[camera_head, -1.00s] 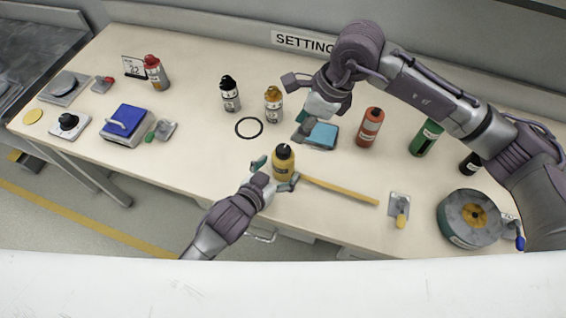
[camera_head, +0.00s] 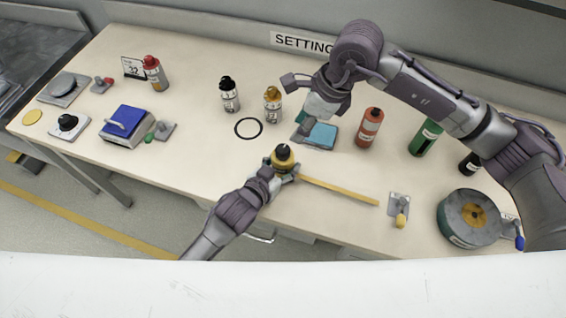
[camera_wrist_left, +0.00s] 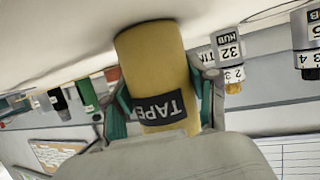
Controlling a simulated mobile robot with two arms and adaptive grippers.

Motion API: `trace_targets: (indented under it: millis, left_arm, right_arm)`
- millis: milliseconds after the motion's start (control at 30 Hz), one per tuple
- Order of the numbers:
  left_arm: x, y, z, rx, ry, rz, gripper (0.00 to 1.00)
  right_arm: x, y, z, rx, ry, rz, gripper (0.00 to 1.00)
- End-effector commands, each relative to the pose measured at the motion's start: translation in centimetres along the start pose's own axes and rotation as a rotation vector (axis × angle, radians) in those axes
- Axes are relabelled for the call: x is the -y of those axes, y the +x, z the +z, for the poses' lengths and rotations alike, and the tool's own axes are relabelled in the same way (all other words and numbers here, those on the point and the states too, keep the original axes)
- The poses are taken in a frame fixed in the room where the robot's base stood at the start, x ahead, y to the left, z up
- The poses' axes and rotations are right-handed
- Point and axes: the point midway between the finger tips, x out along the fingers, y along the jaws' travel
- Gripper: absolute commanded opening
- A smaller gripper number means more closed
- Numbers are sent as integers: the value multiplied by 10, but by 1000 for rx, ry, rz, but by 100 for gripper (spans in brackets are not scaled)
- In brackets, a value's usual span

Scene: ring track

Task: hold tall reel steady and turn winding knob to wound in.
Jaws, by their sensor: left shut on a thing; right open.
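The tall reel is a yellow upright cylinder (camera_head: 284,166) with a black knob (camera_head: 283,153) on top, near the front middle of the table. A yellow tape strip (camera_head: 340,190) runs from it to the right along the table. My left gripper (camera_head: 283,175) is shut around the reel's body. In the left wrist view, the yellow reel (camera_wrist_left: 155,70) sits between the two fingers with its "TAPE" label showing upside down; the knob is hidden there.
Red (camera_head: 369,127) and green (camera_head: 425,138) bottles are to the right. A big grey reel (camera_head: 468,218) and a small yellow-handled lever (camera_head: 400,210) sit at the front right.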

Motion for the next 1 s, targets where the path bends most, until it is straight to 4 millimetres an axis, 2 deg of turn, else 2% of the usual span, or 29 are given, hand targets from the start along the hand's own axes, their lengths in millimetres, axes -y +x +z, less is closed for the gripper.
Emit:
trace_targets:
  millis: [33,133,233,333,500,667,767,900,1000]
  left_arm:
    - [0,0,0,0,0,0,16]
    - [0,0,0,1,0,0,16]
    - [0,0,0,1,0,0,16]
    - [0,0,0,1,0,0,16]
    - [0,0,0,1,0,0,16]
    - [0,0,0,1,0,0,16]
    - [0,0,1,1,0,0,16]
    - [0,0,1,1,0,0,16]
    - [0,0,1,1,0,0,16]
  right_arm:
    - [0,0,0,0,0,0,45]
    - [-2,2,0,10,22,14,62]
    - [-11,10,2,51,117,75,62]
    - [-26,22,6,124,310,197,62]
    - [-51,39,13,255,815,510,62]
    - [-56,46,8,318,1333,841,62]
    - [-52,51,-5,329,1659,1060,62]
    - [-39,59,-37,314,2079,1362,62]
    - [-32,66,-64,291,2316,1551,62]
